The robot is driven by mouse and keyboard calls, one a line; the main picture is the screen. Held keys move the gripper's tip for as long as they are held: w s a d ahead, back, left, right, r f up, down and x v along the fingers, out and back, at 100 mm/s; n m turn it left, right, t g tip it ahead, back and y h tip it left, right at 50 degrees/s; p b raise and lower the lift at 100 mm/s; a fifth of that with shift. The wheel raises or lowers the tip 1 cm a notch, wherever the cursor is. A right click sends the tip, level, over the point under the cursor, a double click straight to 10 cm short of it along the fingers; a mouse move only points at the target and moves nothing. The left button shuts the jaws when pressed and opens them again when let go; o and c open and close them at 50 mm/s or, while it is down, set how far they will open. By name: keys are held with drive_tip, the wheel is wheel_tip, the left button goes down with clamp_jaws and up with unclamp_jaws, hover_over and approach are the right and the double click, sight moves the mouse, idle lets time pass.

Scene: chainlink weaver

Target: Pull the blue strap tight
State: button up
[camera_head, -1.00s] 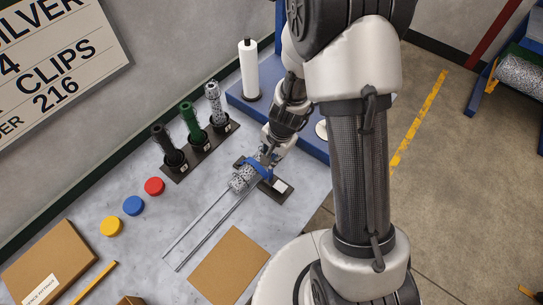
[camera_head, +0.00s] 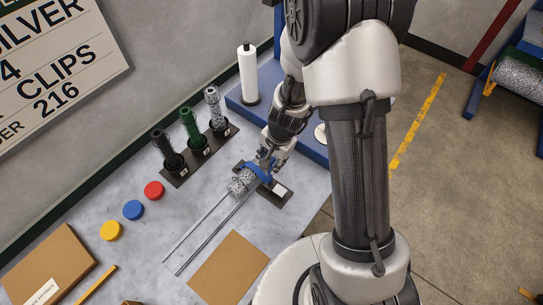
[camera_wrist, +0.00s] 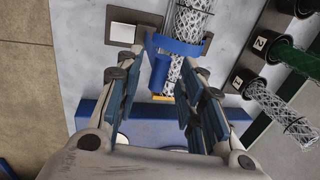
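The blue strap (camera_head: 259,172) lies around the end of a silver chainlink mesh roll (camera_head: 239,183) on the grey bench. In the wrist view the strap (camera_wrist: 184,47) crosses the mesh roll (camera_wrist: 193,20), and a blue tail (camera_wrist: 158,72) sticks out towards my gripper. My gripper (camera_wrist: 160,88) is open, with blue-padded fingers on either side of the tail and visible space between. I cannot tell whether either finger touches it. In the head view my gripper (camera_head: 268,160) is right at the strap and partly hides it.
A dark plate with a pale square (camera_head: 279,187) lies beside the strap. Mesh rolls stand in a numbered rack (camera_head: 200,153) behind. A white roll (camera_head: 248,76) stands on a blue platform. Two thin rails (camera_head: 208,222) run from the mesh roll. Red, blue and yellow discs lie left.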

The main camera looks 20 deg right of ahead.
wheel_tip(320, 180, up, 12)
drive_tip(key=s+d, duration=0.1)
drive_tip(key=s, duration=0.1)
drive_tip(key=shift+d, duration=0.2)
drive_tip(key=shift+f, duration=0.15)
idle(0.3)
